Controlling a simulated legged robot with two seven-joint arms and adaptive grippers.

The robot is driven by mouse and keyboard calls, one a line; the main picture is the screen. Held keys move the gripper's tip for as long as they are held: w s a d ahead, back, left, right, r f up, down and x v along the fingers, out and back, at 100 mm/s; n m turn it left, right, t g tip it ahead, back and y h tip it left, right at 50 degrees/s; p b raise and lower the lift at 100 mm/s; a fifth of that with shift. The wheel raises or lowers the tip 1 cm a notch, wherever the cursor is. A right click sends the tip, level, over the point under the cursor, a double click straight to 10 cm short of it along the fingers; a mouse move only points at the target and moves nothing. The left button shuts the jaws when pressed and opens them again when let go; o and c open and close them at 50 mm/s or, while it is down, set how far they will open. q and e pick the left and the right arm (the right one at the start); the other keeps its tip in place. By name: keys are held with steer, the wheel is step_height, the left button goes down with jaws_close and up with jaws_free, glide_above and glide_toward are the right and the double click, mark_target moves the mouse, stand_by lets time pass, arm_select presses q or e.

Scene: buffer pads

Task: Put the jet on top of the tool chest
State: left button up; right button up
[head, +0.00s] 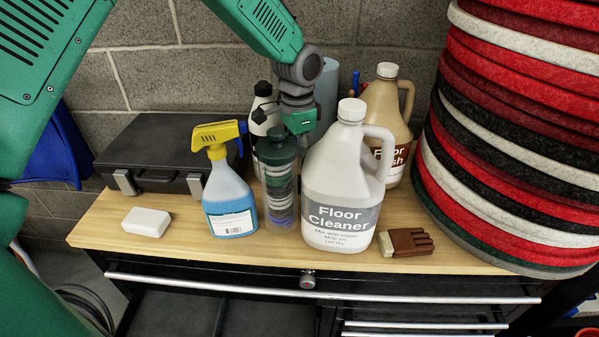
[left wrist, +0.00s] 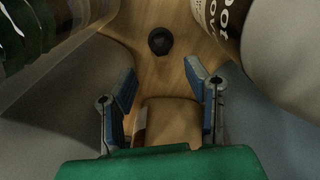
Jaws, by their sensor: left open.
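No object in the frames is clearly recognisable as the jet. A small round black piece (left wrist: 160,40) lies on the wood beyond my fingertips in the left wrist view; I cannot tell what it is. The tool chest (head: 250,250) is a black cabinet with a light wood top and metal drawer handles. My left gripper (left wrist: 168,88) is open, its two blue-grey fingers apart. A tan, round-edged shape (left wrist: 168,118) shows between them, not clearly identifiable. In the head view its fingers are hidden behind bottles. My right gripper is not in view.
On the wood top stand a Floor Cleaner jug (head: 340,185), a brown jug (head: 388,115), a blue spray bottle (head: 228,195), a clear cylinder (head: 278,190), a black case (head: 165,150), a white block (head: 146,222) and a brush (head: 406,242). Stacked pads (head: 520,130) fill the right.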

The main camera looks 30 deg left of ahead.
mark_target(299, 177)
arm_select(q)
steer(key=shift+r, duration=2.1)
steer(key=shift+w, duration=0.1)
